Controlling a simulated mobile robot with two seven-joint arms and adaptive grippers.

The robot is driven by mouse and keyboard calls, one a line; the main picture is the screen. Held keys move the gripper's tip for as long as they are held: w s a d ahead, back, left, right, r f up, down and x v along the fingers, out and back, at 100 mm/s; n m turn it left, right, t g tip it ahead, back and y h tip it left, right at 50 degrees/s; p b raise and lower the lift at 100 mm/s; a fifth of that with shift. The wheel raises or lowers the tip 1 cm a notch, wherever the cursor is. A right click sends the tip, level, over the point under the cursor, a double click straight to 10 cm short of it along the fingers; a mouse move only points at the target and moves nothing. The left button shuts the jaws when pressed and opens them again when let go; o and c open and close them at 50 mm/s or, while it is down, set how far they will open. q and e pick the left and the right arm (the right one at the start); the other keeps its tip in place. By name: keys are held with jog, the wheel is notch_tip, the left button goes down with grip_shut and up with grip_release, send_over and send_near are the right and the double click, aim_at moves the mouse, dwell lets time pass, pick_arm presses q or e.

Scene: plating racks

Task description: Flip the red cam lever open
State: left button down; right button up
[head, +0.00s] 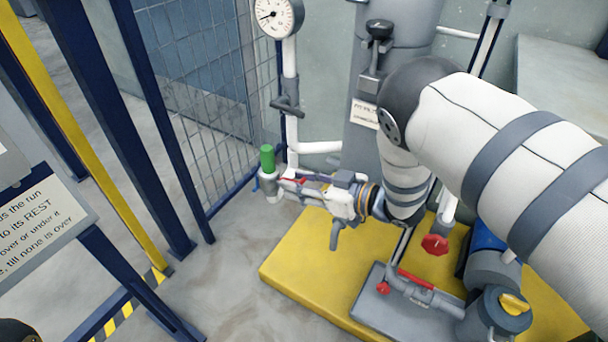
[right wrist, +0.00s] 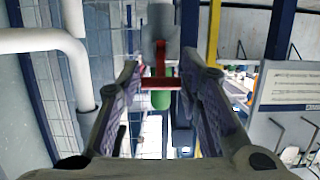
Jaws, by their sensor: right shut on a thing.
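The red cam lever (head: 293,181) is on a grey fitting with a green cap (head: 267,158), left of the grey column in the head view. In the right wrist view the red lever (right wrist: 160,82) shows as a T-shaped piece between the fingertips, with the green cap (right wrist: 161,100) right by it. My right gripper (head: 290,184) reaches in from the right and is shut on the lever; its fingers (right wrist: 160,75) stand on either side of it. The gripper partly hides the lever in the head view. My left gripper does not show.
A pressure gauge (head: 278,15) on a white pipe stands above the fitting. A red valve knob (head: 435,243) and a red-handled valve (head: 415,280) sit low over the yellow base (head: 300,270). A mesh fence (head: 205,95) and sign (head: 35,225) are at the left.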

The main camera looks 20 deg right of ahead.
jog(key=shift+w+a+r+p, duration=0.15)
jog(key=shift+r+p, duration=0.15)
jog(key=shift+r, duration=0.3)
jog(key=shift+f+g+h, duration=0.3)
jog(key=o, duration=1.2)
jog(key=v, duration=1.2)
